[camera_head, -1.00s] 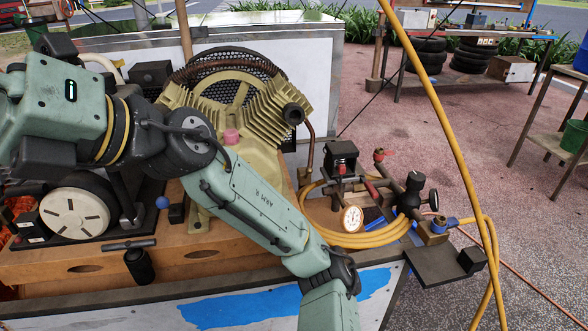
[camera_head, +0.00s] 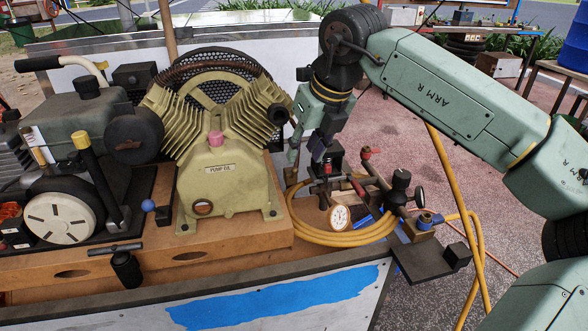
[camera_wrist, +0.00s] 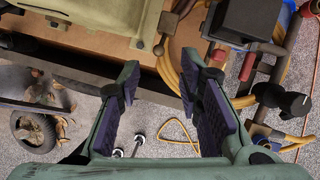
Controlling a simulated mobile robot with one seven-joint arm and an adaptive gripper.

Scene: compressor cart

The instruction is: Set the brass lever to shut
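My gripper (camera_head: 306,162) points down at the left end of the valve manifold (camera_head: 370,188). In the wrist view my gripper (camera_wrist: 160,80) is open, with nothing between its purple-padded fingers. The manifold carries red handles (camera_head: 371,152), a black handle (camera_head: 433,200), and a brass-coloured block with a blue part (camera_head: 426,221) at its right end. The manifold's black knob (camera_wrist: 290,101) is right of the fingers in the wrist view. My gripper partly hides the pipe fitting at the manifold's left.
The pump (camera_head: 225,185) stands left of my gripper, the engine (camera_head: 60,150) further left. A coiled yellow hose (camera_head: 340,238) circles the gauge (camera_head: 339,217). A black shelf (camera_head: 428,263) juts out at the cart's right. Paving beyond it is mostly open.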

